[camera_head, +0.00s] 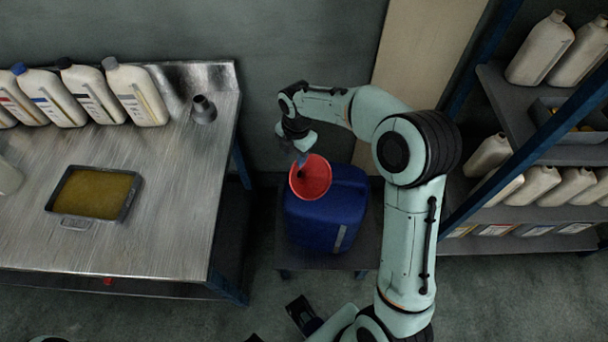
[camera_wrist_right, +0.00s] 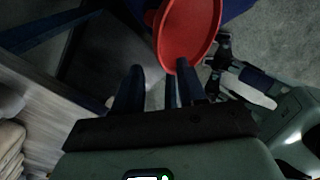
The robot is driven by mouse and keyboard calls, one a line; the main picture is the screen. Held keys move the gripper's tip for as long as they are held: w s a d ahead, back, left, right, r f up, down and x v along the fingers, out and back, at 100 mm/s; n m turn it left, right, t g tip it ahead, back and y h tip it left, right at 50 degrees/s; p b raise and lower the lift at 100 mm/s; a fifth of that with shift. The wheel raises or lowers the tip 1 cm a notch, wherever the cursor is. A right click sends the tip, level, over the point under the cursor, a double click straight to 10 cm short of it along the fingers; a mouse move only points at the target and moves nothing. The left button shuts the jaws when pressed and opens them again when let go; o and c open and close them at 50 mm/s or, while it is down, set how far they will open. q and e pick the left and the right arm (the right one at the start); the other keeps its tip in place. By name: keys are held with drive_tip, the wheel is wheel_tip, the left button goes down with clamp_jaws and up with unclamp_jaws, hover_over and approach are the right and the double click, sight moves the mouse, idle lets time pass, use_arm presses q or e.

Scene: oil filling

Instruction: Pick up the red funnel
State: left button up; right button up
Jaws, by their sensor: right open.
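The red funnel (camera_head: 312,177) stands in the top of the blue canister (camera_head: 326,218), its wide mouth facing up. My right gripper (camera_head: 303,158) is at the funnel's far rim. In the right wrist view, the funnel (camera_wrist_right: 188,32) is just beyond the fingertips. My right gripper (camera_wrist_right: 159,72) is open there, and its right fingertip overlaps the funnel's near rim. I cannot tell whether they touch. The funnel's spout is hidden. A dark part, likely my left gripper, shows at the bottom of the head view; its fingers are unclear.
The canister stands on a small dark table (camera_head: 363,252). A metal workbench (camera_head: 150,240) at left holds white bottles, a tray of yellow oil (camera_head: 95,193) and a grey funnel-like piece (camera_head: 203,109). Shelves with bottles (camera_head: 539,184) stand at right.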

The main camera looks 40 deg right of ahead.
sight(293, 166)
drive_tip(key=f, duration=0.6)
drive_tip(key=shift+w+a+f, duration=0.2)
drive_tip(key=shift+f, duration=0.15)
clamp_jaws()
